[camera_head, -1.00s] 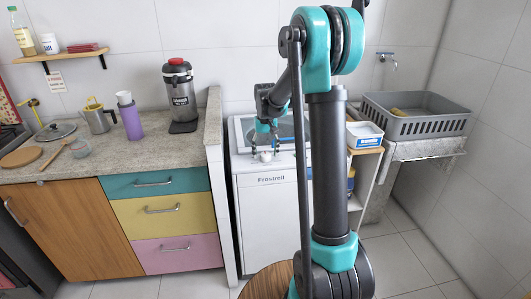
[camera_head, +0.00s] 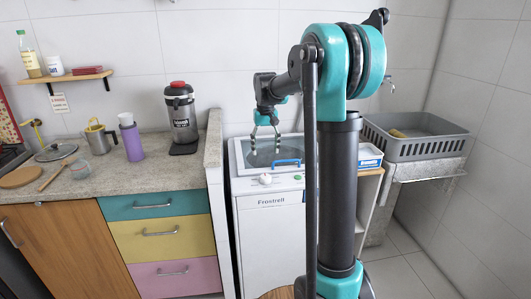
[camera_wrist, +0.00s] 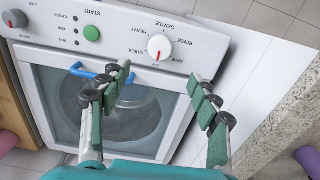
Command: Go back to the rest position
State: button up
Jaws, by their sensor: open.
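My gripper (camera_head: 265,150) is open and empty. In the head view its fingers hang pointing down, over the lid area of the white Frostrell washing machine (camera_head: 265,228). In the wrist view the two fingers (camera_wrist: 160,85) are spread apart with green pads, and nothing is between them. The machine's round white knob with a red mark (camera_wrist: 160,47) shows beyond the fingers, apart from them. The green start button (camera_wrist: 92,33) and the blue lid handle (camera_wrist: 85,72) also show. The lid is down over the drum, which is seen through its window.
Left of the machine is a counter (camera_head: 105,180) with a coffee maker (camera_head: 181,115), a purple bottle (camera_head: 131,140) and a mug. To the right are a small shelf with a blue-white box (camera_head: 368,155) and a grey basin (camera_head: 425,148). Open floor shows at lower right.

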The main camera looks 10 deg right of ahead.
jog(key=s+d+f+t, duration=0.1)
jog(key=s+f, duration=0.4)
jog(key=s, duration=0.5)
jog(key=s+d+f+t, duration=0.1)
jog(key=s+f, duration=0.5)
jog(key=s, duration=0.4)
jog(key=s+d+f+t, duration=0.2)
jog(key=s+f, duration=0.3)
jog(key=s, duration=0.5)
jog(key=shift+s+f, duration=0.25)
jog(key=shift+f, duration=0.1)
